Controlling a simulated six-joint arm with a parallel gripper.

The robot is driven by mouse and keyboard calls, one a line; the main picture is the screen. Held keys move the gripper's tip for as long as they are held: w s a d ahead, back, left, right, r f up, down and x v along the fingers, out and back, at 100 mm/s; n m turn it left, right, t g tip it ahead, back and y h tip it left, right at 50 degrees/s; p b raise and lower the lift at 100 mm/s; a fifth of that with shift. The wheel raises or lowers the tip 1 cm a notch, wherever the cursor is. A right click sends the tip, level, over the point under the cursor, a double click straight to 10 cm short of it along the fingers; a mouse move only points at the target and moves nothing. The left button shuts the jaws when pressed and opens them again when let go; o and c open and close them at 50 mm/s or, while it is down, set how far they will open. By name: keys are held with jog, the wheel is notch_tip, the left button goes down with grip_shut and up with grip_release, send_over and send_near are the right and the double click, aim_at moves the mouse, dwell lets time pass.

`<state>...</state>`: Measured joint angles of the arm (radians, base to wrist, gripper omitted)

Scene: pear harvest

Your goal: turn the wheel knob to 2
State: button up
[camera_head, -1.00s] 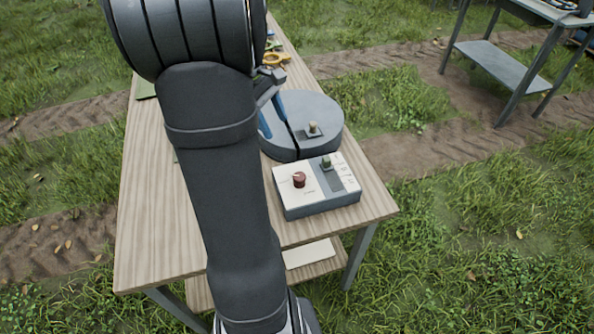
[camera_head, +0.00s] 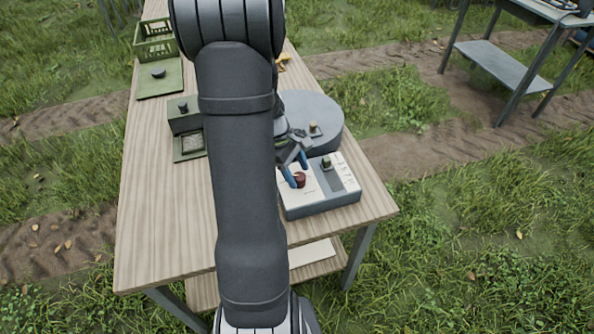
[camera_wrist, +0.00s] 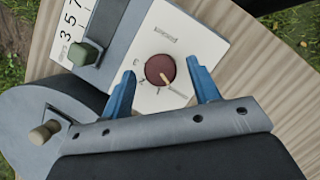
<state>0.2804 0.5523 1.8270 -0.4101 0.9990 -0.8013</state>
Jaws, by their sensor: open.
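The control box (camera_head: 325,203) has a pale top and stands near the right front corner of the table. Its round dark red knob (camera_head: 299,180) also shows in the wrist view (camera_wrist: 160,69), with a pale pointer line aimed toward the lower right there. My gripper (camera_head: 296,173) is open with blue fingers; in the wrist view (camera_wrist: 163,82) one finger is on each side of the knob, with visible gaps. Whether the fingertips are down at knob height is unclear.
A slider with a green handle (camera_wrist: 86,54) and numbers lies beside the knob. A round grey turntable (camera_head: 318,107) with a small knob stands behind the box. Green boxes (camera_head: 186,118) and a green crate (camera_head: 154,41) stand at the table's left. The left front tabletop is clear.

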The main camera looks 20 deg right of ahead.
jog(key=shift+f, duration=0.15)
jog(key=c, duration=1)
